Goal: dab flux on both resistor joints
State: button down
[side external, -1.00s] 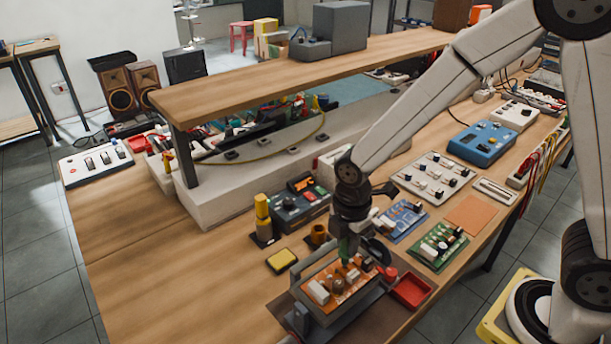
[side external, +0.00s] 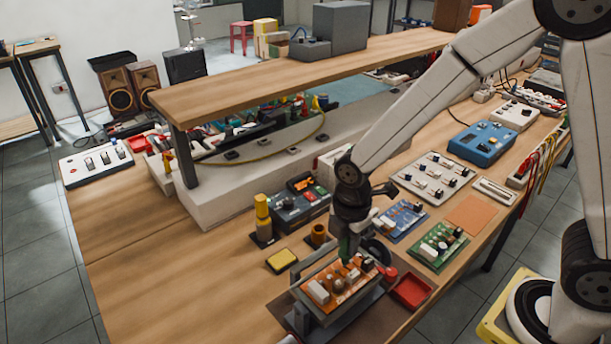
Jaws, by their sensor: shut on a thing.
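My gripper (side external: 351,226) points down over the right half of an orange circuit board and is shut on a dark green, pen-like tool (side external: 346,246). The tool's tip is at or just above the board; I cannot tell whether it touches. The orange board (side external: 325,294) sits in a grey holder (side external: 322,315) near the table's front edge. It carries white blocks and several brown and dark parts. The resistor joints are too small to make out, and the gripper and tool hide part of the board's back.
A red tray (side external: 411,292) stands close to the board's right. A yellow sponge (side external: 282,260), a brown cup (side external: 318,236) and a yellow bottle (side external: 263,218) stand to the left and behind. A green board (side external: 440,246) lies to the right. The table's left front is clear.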

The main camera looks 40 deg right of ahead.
jog(key=shift+f, duration=0.45)
dwell(1.5)
jog(key=shift+r, duration=2.3)
jog(key=shift+w, duration=0.1)
